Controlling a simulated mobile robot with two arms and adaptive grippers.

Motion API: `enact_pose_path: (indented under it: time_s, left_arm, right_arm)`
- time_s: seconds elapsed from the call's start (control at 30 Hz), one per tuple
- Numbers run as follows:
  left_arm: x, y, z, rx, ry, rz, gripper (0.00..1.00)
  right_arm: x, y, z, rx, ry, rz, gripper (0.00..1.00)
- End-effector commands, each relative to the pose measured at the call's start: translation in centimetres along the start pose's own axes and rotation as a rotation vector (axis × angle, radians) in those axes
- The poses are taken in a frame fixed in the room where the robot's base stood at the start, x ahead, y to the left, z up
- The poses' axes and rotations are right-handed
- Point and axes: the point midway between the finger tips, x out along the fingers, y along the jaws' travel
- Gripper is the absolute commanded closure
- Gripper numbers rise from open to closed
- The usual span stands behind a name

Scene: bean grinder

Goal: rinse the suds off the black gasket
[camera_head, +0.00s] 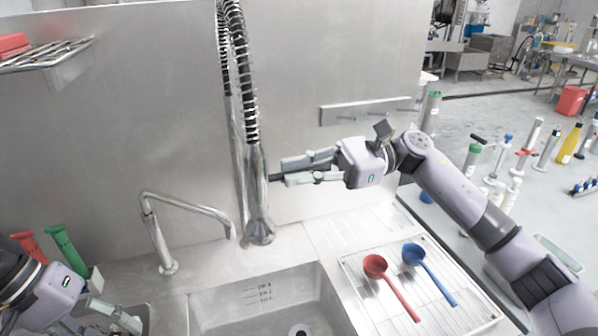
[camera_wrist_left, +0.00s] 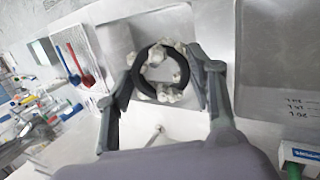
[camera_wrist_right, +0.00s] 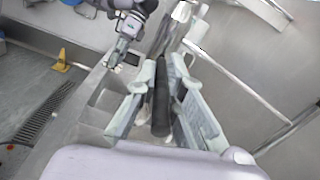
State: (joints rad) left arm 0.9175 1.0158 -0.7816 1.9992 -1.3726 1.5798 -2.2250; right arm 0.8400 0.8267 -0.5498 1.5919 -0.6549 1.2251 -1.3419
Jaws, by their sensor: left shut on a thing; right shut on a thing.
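The black gasket (camera_wrist_left: 126,88) shows as a ring in the left wrist view, with white clumps of suds (camera_wrist_left: 168,94) around it. My left gripper (camera_wrist_left: 160,85) is shut on the gasket, a finger at each side. In the head view that gripper (camera_head: 128,322) is at the bottom left, and the gasket cannot be seen there. The steel spray head (camera_head: 256,205) hangs on a spring hose (camera_head: 243,70) over the sink's back edge. My right gripper (camera_head: 278,173) is shut on its black handle (camera_wrist_right: 160,105), which lies between the fingers in the right wrist view.
The sink basin (camera_head: 235,307) is at the bottom middle. A thin bent faucet (camera_head: 150,225) stands behind it. A red scoop (camera_head: 392,287) and a blue scoop (camera_head: 430,273) lie on the drainboard rack (camera_head: 362,290) at right. Red (camera_head: 30,247) and green (camera_head: 62,245) handles stand at left.

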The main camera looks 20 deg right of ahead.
Motion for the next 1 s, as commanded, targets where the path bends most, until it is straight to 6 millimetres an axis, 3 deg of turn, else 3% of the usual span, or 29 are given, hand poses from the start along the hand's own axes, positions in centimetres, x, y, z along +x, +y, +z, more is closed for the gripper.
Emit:
enact_pose_path:
  time_s: [0.57, 1.0]
  left_arm:
    - [0.4, -0.2, -0.1, 0.000, 0.000, 0.000, 0.74]
    - [6.4, -3.5, -0.9, 0.000, 0.000, 0.000, 0.74]
  right_arm:
    - [-0.1, -0.1, -0.2, -0.001, -0.004, -0.005, 1.00]
    - [0.0, 0.1, -1.2, -0.003, -0.114, -0.027, 1.00]
